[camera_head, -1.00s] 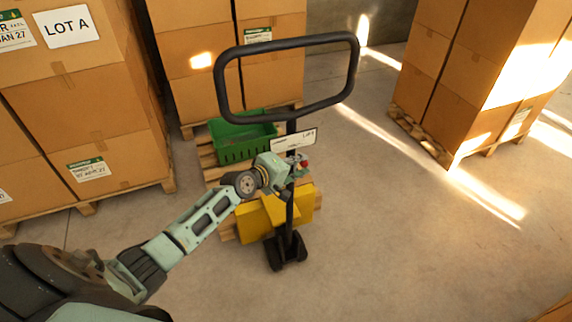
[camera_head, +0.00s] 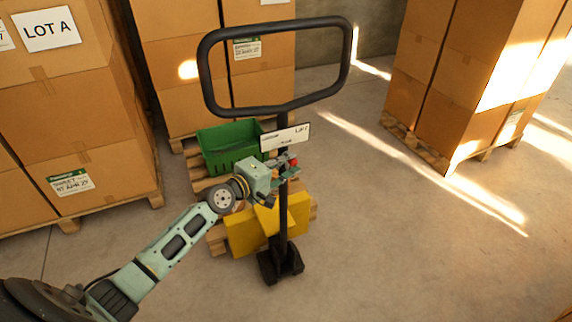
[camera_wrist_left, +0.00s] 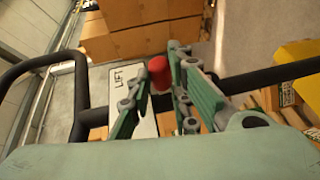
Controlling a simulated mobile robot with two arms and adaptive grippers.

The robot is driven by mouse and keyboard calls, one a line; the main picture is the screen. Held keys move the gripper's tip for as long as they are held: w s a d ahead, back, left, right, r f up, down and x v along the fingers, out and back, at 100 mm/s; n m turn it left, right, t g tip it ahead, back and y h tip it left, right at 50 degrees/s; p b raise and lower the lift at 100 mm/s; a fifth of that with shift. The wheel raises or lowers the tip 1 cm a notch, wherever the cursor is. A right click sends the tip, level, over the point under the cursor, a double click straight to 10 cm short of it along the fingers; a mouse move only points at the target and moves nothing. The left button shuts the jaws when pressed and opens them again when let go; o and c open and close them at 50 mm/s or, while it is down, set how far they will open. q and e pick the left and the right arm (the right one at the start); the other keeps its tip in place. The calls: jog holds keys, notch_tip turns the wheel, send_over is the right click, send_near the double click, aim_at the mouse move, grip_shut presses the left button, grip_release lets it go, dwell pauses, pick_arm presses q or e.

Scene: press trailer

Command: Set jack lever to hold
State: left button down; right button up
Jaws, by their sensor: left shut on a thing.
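A pallet jack with a black loop handle (camera_head: 203,75) and a yellow body (camera_head: 240,232) stands upright in the middle of the head view. A white label plate (camera_head: 285,138) sits below the loop; its lettering reads LIFT in the left wrist view (camera_wrist_left: 140,115). Just under the plate is the jack lever with a red knob (camera_head: 294,161). My left gripper (camera_head: 284,166) is at this lever, beside the black shaft. In the left wrist view its green fingers are closed around the red knob (camera_wrist_left: 158,70). The lever's stem is mostly hidden by the fingers. My right gripper is not in view.
A green crate (camera_head: 228,160) rests on a wooden pallet (camera_head: 192,165) behind the jack. Stacked cartons stand at the left (camera_head: 85,120), back (camera_head: 190,100) and right (camera_head: 470,75). The concrete floor (camera_head: 400,240) to the right is clear.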

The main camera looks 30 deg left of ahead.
pick_arm(q)
jog(key=shift+w+a+r, duration=0.15)
jog(key=shift+r, duration=0.3)
jog(key=c, duration=1.8)
grip_release()
jog(key=shift+o, duration=0.6)
jog(key=shift+f, duration=0.15)
jog(key=shift+f, duration=0.15)
jog(key=v, duration=1.2)
